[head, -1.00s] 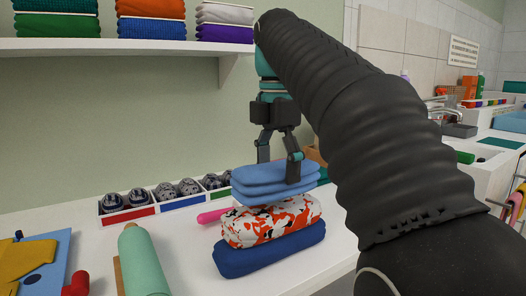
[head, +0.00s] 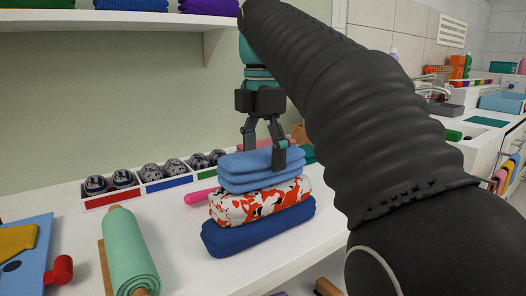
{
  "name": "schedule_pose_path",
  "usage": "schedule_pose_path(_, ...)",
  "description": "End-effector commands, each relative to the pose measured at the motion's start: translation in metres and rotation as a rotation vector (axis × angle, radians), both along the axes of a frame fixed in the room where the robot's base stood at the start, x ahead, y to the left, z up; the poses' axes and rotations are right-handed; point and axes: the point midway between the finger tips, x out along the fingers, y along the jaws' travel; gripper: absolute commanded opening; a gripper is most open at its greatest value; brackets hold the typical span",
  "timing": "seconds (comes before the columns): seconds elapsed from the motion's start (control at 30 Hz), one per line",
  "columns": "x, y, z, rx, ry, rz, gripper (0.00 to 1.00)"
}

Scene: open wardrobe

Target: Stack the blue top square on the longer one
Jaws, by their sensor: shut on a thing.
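A light blue folded top (head: 262,170) is between the fingers of my gripper (head: 263,150), which is shut on it. The blue top rests on, or is just above, a red, orange and white patterned folded cloth (head: 240,207); I cannot tell if a gap is left. The patterned cloth is longer than the blue top and lies on a dark blue folded cloth (head: 260,233), which is on the white shelf. The three are roughly lined up.
A divided tray (head: 150,185) of rolled socks stands behind to the left. A pink roll (head: 197,197) lies behind the pile. A green roll (head: 132,255) and a blue board with yellow cloth (head: 25,250) are at left. An upper shelf (head: 110,20) overhangs the back.

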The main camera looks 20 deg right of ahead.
Motion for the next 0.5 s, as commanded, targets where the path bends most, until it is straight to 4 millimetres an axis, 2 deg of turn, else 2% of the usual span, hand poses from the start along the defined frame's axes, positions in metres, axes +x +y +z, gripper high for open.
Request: schedule_pose_path(0.5, 0.0001, -0.0001, -0.0047, 0.000, -0.001, 0.000, 0.65)
